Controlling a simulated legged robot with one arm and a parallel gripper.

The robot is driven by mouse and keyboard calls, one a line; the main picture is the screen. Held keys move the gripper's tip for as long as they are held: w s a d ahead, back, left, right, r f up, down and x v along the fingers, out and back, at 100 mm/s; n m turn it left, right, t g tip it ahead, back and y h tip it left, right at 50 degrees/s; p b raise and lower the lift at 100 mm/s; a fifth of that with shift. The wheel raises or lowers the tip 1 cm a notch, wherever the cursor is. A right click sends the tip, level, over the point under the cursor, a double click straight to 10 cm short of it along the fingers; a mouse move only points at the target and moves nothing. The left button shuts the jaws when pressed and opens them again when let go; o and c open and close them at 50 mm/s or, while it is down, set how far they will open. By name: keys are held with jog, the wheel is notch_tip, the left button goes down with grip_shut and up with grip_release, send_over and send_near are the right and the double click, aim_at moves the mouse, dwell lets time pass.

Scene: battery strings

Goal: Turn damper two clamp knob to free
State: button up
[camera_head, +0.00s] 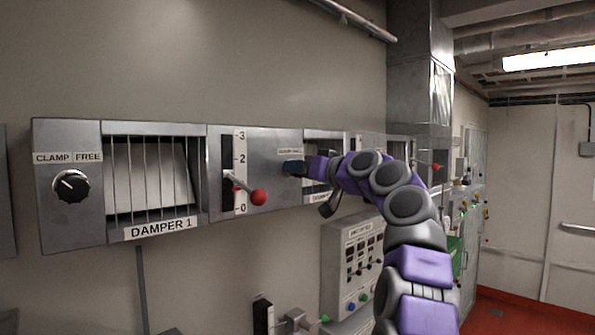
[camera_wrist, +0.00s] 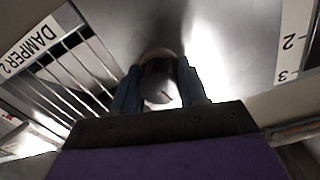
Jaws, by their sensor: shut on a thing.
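The damper two clamp knob (camera_wrist: 160,88) shows in the wrist view as a round, dark-sided knob with a paler face and a small reddish mark. My gripper (camera_wrist: 158,92) has its two blue fingers on either side of it and is shut on it. I cannot tell which side the knob points to.
The damper 1 unit has its own knob (camera_head: 71,187), a grille (camera_head: 150,177) and a red-tipped lever (camera_head: 258,197) left of my gripper. A control box (camera_head: 352,262) is below my arm. The DAMPER 2 label (camera_wrist: 32,45) shows at the left of the wrist view.

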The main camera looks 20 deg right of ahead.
jog(key=shift+s+r+m, duration=0.1)
jog(key=shift+r+m, duration=0.15)
jog(key=shift+m, duration=0.15)
jog(key=m+p, duration=0.2)
jog(key=m, duration=0.1)
jog(key=shift+r, duration=0.1)
jog(key=m+p, duration=0.3)
jog(key=shift+m+p, duration=0.35)
jog(key=shift+m, duration=0.05)
jog(key=m+p, duration=0.3)
jog(key=p, duration=0.1)
jog(key=shift+f+m, duration=0.2)
jog(key=shift+m, duration=0.2)
jog(key=shift+f+m+p, duration=0.25)
jog(key=shift+m+p, duration=0.45)
jog(key=shift+f, duration=0.15)
jog(key=o, duration=0.6)
jog(key=shift+d, duration=0.1)
jog(key=o, duration=0.4)
jog(key=shift+d, duration=0.25)
jog(key=shift+o, duration=0.2)
jog(key=shift+d, duration=0.15)
